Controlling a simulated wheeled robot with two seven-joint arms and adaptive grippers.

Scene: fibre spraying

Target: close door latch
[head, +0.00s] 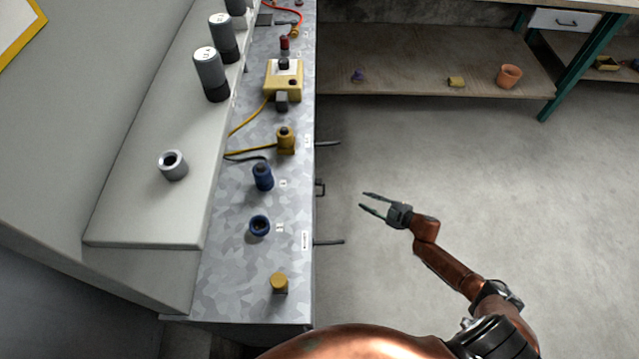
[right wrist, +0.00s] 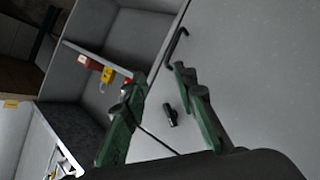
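My right gripper (head: 361,204) is open and empty in the head view, to the right of the cabinet's side and apart from it. A small dark bracket (head: 320,188) sticks out of that side, left of the fingertips. In the right wrist view, the open gripper (right wrist: 159,73) points toward a grey door panel (right wrist: 240,60). A small black latch-like piece (right wrist: 170,115) on the panel shows between the fingers, with no contact visible. A black bar handle (right wrist: 176,45) sits beyond the fingertips. My left gripper is not in view.
Two thin dark rods, one farther (head: 328,143) and one nearer (head: 330,242), also jut from the cabinet side. The metal top (head: 235,285) carries knobs, connectors and a yellow box (head: 272,88). A wooden shelf (head: 420,60) stands at the back. The floor (head: 480,160) on the right is clear.

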